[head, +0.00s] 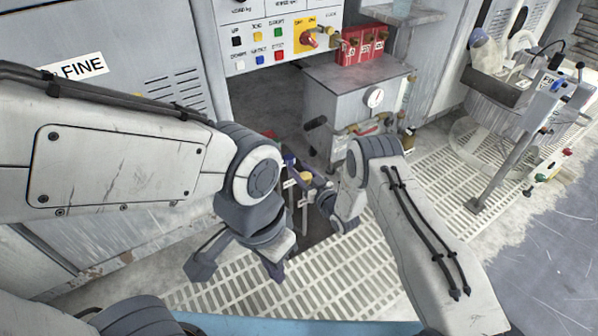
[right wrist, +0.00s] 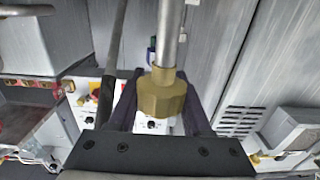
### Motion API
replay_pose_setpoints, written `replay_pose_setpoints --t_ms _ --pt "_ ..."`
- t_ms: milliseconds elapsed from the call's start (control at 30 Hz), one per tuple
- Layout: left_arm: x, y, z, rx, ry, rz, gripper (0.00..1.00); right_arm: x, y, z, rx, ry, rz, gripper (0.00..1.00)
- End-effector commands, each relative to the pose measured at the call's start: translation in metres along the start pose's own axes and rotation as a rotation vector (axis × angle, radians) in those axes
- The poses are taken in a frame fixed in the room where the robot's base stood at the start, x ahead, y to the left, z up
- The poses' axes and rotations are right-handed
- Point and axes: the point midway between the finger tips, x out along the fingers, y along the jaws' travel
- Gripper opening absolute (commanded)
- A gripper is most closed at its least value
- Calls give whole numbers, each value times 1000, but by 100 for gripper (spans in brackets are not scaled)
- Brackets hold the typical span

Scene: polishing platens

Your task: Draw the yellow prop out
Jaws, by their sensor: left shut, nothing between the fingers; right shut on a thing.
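In the right wrist view, a grey rod with a brass-yellow collar (right wrist: 162,92) runs between the dark fingers of my right gripper (right wrist: 160,112). This looks like the yellow prop. My right gripper is shut on it. In the head view, my right gripper (head: 303,182) is at the dark opening below the panel, by small yellowish and blue parts. Its grip is too small to make out there. My left gripper (head: 277,268) hangs lower, shut and empty, above the slatted floor. My left arm hides part of the opening.
A control panel (head: 270,35) with coloured buttons stands above the opening. A grey box (head: 345,95) with a gauge and a red block on top (head: 360,45) is behind my grippers. The slatted floor (head: 430,200) is mostly clear.

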Motion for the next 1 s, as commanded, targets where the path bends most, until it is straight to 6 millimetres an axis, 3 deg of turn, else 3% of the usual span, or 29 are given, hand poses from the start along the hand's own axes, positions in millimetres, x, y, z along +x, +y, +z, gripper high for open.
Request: replay_pose_setpoints --t_ms 100,133,200,567,1000 --pt "0 0 0 0 0 0 0 -1 7 1 -1 -3 18 0" --pt "0 0 0 0 0 0 0 -1 7 1 -1 -3 19 60" --pt "0 0 0 0 0 0 0 -1 7 1 -1 -3 19 79" --pt "-3 0 0 0 0 0 0 -4 4 0 0 -2 12 79" --pt "-37 3 -2 0 0 0 0 -82 5 -3 2 -4 17 79"
